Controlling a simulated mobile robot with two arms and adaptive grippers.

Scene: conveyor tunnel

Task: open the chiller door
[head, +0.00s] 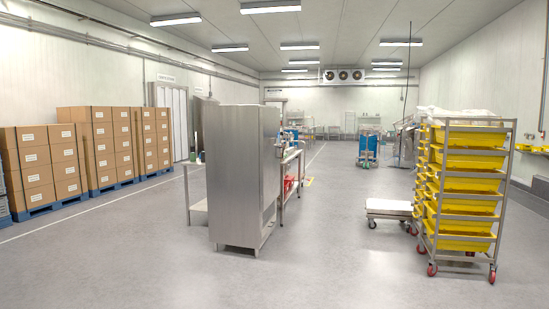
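A pale door (173,115) stands in the left wall under a small sign that is too small to read. It looks shut, but its near part is partly hidden by stacked boxes and I cannot make out a handle. I cannot tell for sure which of these the chiller door belongs to. Neither of my grippers is in view.
Cardboard boxes (37,170) stand on blue pallets along the left wall. Steel tables (290,158) adjoin the cabinet. A wheeled rack of yellow trays (465,195) and a low white trolley (388,208) stand at right. The floor (330,250) ahead is clear.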

